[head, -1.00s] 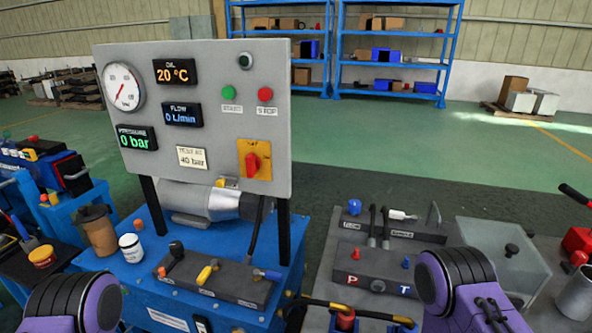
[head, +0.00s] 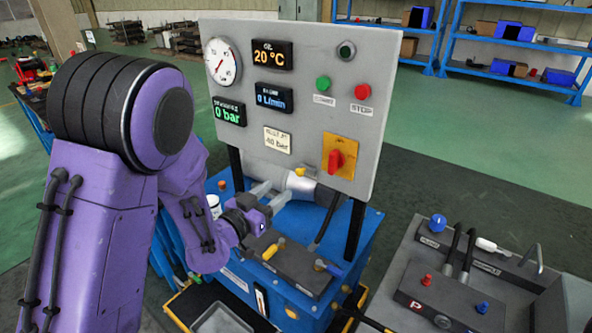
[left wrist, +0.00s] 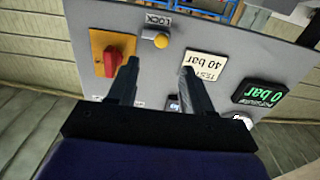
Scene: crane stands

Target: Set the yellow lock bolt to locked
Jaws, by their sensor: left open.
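The yellow lock bolt (left wrist: 161,40) shows in the left wrist view as a round knob on the grey panel, beside a LOCK label (left wrist: 158,20). In the head view the bolt (head: 300,172) is at the panel's lower edge. My left gripper (head: 272,195) is open and empty, below and left of the bolt in that view. In the left wrist view its fingertips (left wrist: 158,68) point at the panel, with the bolt just beyond the gap between them and apart from them. The bolt's setting is hard to tell. My right gripper is out of view.
A red rotary switch on a yellow plate (head: 340,156) is close to the bolt. The grey panel (head: 375,90) stands on posts above the blue bench (head: 347,250). A dark valve block (head: 290,262) with coloured levers lies below my gripper.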

